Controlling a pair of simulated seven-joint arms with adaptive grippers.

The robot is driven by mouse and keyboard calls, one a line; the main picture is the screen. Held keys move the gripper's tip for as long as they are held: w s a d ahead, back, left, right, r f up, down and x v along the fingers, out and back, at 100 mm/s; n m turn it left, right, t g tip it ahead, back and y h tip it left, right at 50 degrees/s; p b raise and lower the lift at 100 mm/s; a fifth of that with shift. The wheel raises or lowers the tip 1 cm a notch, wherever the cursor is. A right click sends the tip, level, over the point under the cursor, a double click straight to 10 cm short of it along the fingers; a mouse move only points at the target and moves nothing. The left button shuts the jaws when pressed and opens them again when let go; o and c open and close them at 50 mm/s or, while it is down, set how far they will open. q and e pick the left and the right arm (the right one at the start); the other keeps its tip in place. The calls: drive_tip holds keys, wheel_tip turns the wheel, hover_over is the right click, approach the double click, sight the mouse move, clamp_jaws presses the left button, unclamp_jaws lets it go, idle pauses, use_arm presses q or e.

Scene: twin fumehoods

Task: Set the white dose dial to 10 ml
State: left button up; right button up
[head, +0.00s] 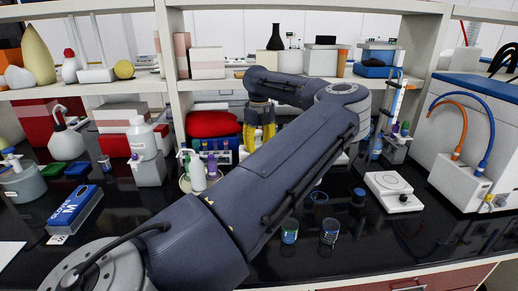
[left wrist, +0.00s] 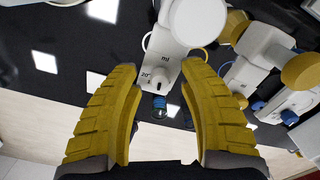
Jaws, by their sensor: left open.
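In the left wrist view a white dispenser part (left wrist: 166,62) marked "ml" and "20" stands just beyond my fingertips, and its lower end lies in line with the gap between them. I take it for the white dose dial; its set value cannot be read. My left gripper (left wrist: 158,72) has its two yellow fingers spread wide with nothing between them. In the head view the left gripper (head: 259,138) points down near the shelf's front. The dial cannot be made out there, probably hidden by my arm. My right gripper is not in view.
In the head view a white spray bottle (head: 196,172), a tube rack (head: 216,158) and glass beakers (head: 329,231) stand around my arm.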

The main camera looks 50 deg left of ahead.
use_arm(q)
drive_tip(key=shift+f, duration=0.35)
